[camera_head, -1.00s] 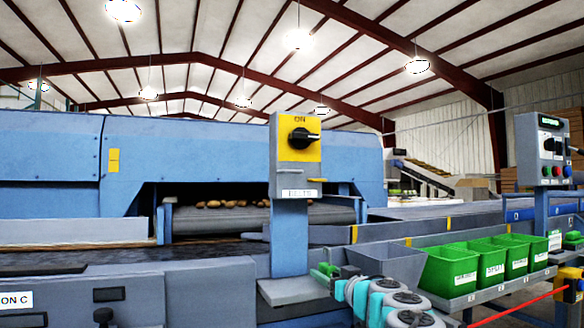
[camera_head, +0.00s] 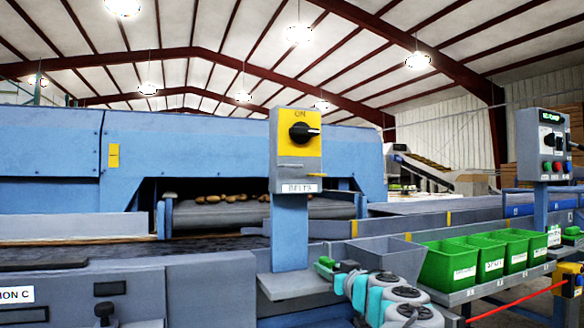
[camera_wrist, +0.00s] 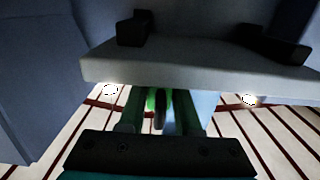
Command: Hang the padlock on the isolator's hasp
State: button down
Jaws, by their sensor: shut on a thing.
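The isolator (camera_head: 298,140) is a grey box with a yellow plate and a black knob under the word ON, on a blue post. A small grey bar below the knob may be its hasp; its detail is too small to tell. My gripper (camera_head: 331,267) is low, to the right of the post and well below the isolator. It is shut on the green padlock (camera_head: 322,269), seen small there. In the wrist view the padlock (camera_wrist: 151,100) shows as green and dark parts between the fingers, partly hidden. Its shackle is not clear.
A grey ledge (camera_wrist: 200,62) with black fittings spans the wrist view close to the fingers. A control box (camera_head: 545,150) is farther right. Potatoes (camera_head: 228,198) lie on a conveyor behind.

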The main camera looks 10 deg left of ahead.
jog(key=shift+r, duration=0.1)
jog(key=shift+r+p, duration=1.05)
jog(key=shift+p, duration=0.3)
jog(key=p+v, duration=0.1)
jog(key=v, duration=0.8)
dwell(0.3)
jog(key=shift+f, duration=0.1)
